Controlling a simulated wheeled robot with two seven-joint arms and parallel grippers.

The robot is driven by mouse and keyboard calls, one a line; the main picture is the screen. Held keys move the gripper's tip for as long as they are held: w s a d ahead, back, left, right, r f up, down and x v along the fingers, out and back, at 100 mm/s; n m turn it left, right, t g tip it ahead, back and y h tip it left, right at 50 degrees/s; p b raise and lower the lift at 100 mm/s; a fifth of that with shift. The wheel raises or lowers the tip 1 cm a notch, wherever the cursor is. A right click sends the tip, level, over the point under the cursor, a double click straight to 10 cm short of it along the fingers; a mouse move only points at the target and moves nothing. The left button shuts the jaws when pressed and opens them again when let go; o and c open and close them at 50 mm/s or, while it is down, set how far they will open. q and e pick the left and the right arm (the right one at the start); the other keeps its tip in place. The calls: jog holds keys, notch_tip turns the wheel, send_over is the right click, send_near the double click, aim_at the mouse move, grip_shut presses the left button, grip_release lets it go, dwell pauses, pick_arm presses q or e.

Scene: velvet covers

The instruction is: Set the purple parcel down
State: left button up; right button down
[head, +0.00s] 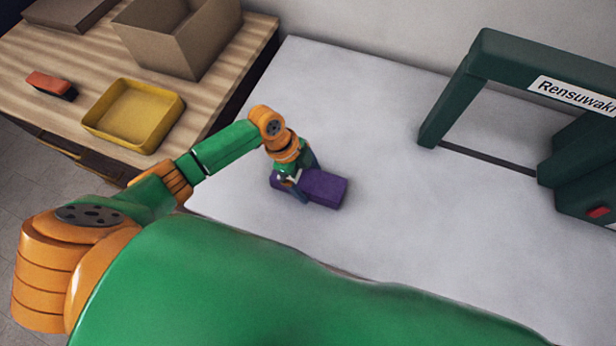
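The purple parcel (325,188) is a small box on or just above the white table (400,220), near the middle of the head view. My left gripper (304,180) comes down over its left part, one finger on the near side and the other on the far side. The fingers look shut on the parcel. Part of the parcel is hidden behind the gripper. I cannot tell whether its underside touches the table. My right gripper is not in view.
A green frame (455,95) labelled "Rensuwaki" stands at the right of the white table. A wooden table (75,75) at the left bears a yellow tray (133,115), a cardboard box (180,35) and a red-and-black object (50,84). White surface right of the parcel is clear.

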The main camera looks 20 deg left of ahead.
pick_arm(q)
jog(key=shift+w+a+r, duration=0.1)
jog(key=shift+r, duration=0.3)
jog(key=v, duration=1.1)
jog(key=shift+r, duration=0.2)
jog(key=shift+a, duration=0.15)
